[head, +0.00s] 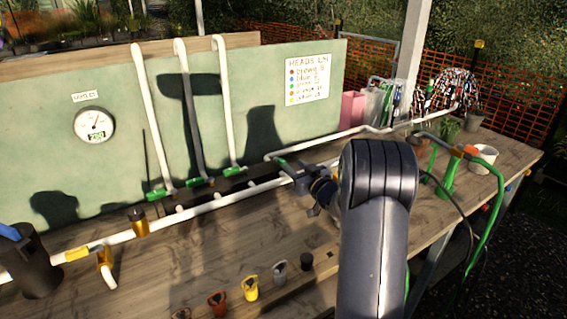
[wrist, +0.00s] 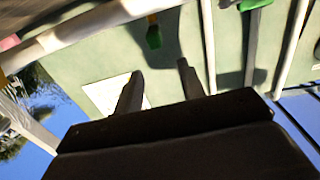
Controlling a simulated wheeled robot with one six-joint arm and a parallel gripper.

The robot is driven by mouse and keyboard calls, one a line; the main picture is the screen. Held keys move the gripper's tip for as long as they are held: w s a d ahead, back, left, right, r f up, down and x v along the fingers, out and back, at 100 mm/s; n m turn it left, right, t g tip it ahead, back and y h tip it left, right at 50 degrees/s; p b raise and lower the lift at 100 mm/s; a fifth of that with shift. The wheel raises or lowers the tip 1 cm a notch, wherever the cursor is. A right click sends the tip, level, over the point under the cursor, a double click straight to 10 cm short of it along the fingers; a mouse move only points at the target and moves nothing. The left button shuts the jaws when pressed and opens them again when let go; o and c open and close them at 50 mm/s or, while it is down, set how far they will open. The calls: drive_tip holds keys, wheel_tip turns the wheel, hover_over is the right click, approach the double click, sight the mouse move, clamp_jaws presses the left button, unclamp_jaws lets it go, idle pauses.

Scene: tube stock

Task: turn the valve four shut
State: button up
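Several green valve handles sit along the white pipework on the bench, including a left one (head: 159,194), a middle one (head: 198,182) and a right one (head: 235,171). Another green handle (head: 280,162) is further right, close to my gripper (head: 291,173). I see no number on any handle, so I cannot tell which is valve four. In the wrist view my gripper (wrist: 158,82) has its fingers apart with nothing between them. A green handle (wrist: 153,37) with a yellow part shows beyond the finger gap, apart from the fingertips. Another green piece (wrist: 254,4) is at the top edge.
A round gauge (head: 95,125) and a white sign (head: 307,80) are on the green board (head: 130,105). Several coloured hose heads, including a yellow one (head: 250,287), line the bench front. A green sprayer (head: 449,177) and a white pot (head: 483,160) stand at right.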

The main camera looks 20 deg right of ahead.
sight(283, 161)
wheel_tip(283, 161, down, 2)
drive_tip(key=shift+f, duration=0.25)
drive_tip(key=w, duration=0.2)
drive_tip(key=w+a+p, duration=0.1)
drive_tip(key=w, duration=0.4)
drive_tip(key=shift+w+a+r, duration=0.2)
drive_tip(key=shift+a+r, duration=0.05)
drive_tip(key=shift+r, duration=0.1)
drive_tip(key=shift+c, duration=0.6)
clamp_jaws()
